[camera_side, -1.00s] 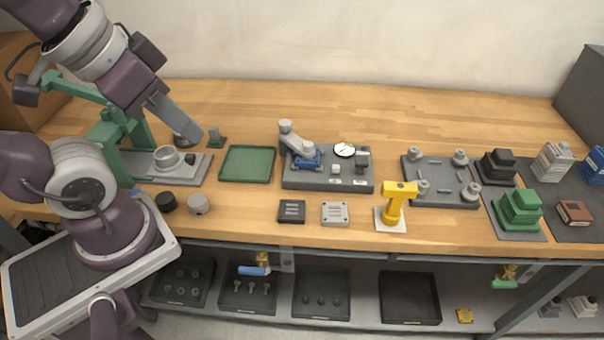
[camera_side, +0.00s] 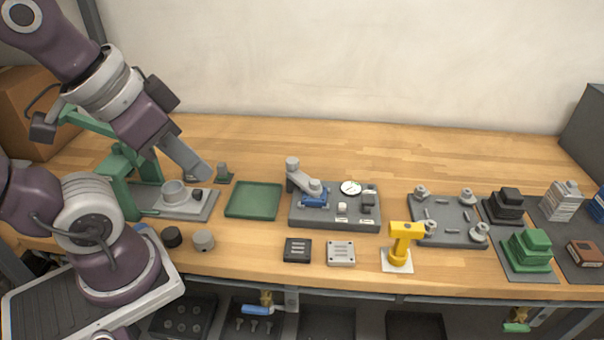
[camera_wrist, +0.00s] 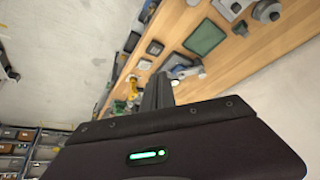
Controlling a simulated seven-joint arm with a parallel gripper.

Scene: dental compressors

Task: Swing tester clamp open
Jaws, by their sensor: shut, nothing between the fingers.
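The tester (camera_side: 330,220) is a dark grey plate in the middle of the bench in the side view, with a round white dial gauge (camera_side: 351,188) on it. Its clamp (camera_side: 303,181) is a light grey arm on a post at the plate's left. The arm slants down to the right and lies over a blue part (camera_side: 314,202). My gripper (camera_side: 203,174) is left of the tester, above the bench, apart from the clamp, and shut on nothing. In the wrist view its fingers (camera_wrist: 158,90) hide part of the bench.
A green tray (camera_side: 254,215) lies between my gripper and the tester. A green press (camera_side: 120,185) stands at the left. A black block (camera_side: 297,250), a white block (camera_side: 340,253) and a yellow stand (camera_side: 399,250) line the front. The bench behind the tester is clear.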

